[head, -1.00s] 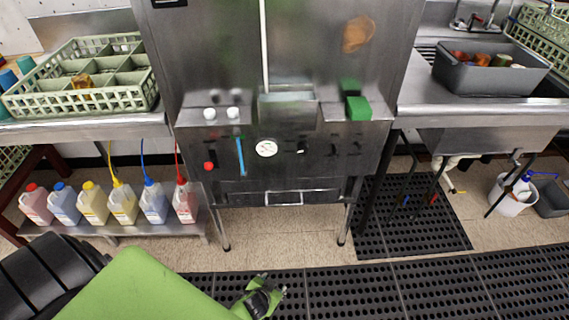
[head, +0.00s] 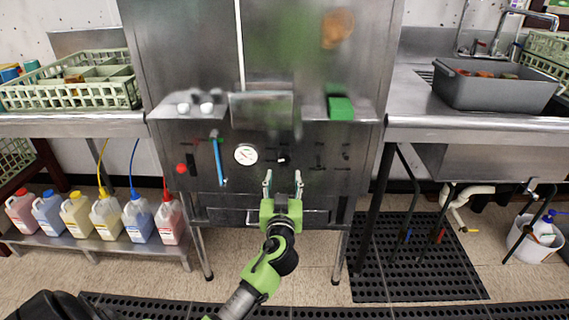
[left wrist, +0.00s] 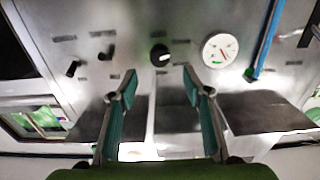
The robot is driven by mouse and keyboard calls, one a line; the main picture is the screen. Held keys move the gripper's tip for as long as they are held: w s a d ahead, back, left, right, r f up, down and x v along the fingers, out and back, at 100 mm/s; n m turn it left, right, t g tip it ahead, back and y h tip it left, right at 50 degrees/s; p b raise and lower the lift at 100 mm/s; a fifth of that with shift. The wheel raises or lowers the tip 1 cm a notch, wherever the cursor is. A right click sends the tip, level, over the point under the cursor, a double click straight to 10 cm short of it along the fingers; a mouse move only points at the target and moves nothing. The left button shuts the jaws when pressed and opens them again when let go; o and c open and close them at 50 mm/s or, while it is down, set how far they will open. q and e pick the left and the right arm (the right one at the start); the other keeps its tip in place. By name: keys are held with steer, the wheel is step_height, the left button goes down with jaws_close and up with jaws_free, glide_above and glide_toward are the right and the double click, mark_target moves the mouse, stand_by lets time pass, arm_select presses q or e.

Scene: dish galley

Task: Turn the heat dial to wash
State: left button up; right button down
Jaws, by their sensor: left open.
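The heat dial looks to be the small black knob with a white mark (head: 282,159) on the steel machine's front panel, right of the white gauge (head: 246,155). In the left wrist view, the knob (left wrist: 160,55) shows between and just beyond the fingertips, with the gauge (left wrist: 219,50) to its right. Its labels are too small to read. My left gripper (head: 283,181) is open and empty, pointing at the panel just below the knob, and seems not to touch it. The left gripper also shows in its wrist view (left wrist: 159,80). My right gripper is not in view.
A blue handle (head: 217,160) and a red button (head: 181,168) are left of the gauge. Small black switches (head: 319,158) sit right of the knob. A drawer-like panel with a handle (head: 230,216) lies below. Jugs (head: 106,215) stand on a low shelf at left.

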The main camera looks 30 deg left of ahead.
mark_target(285, 160)
arm_select(q)
steer(key=x, duration=0.8)
steer(key=shift+w+a, duration=0.15)
steer(key=shift+w, duration=0.1)
steer(key=shift+f, duration=0.1)
steer(key=c, duration=1.1)
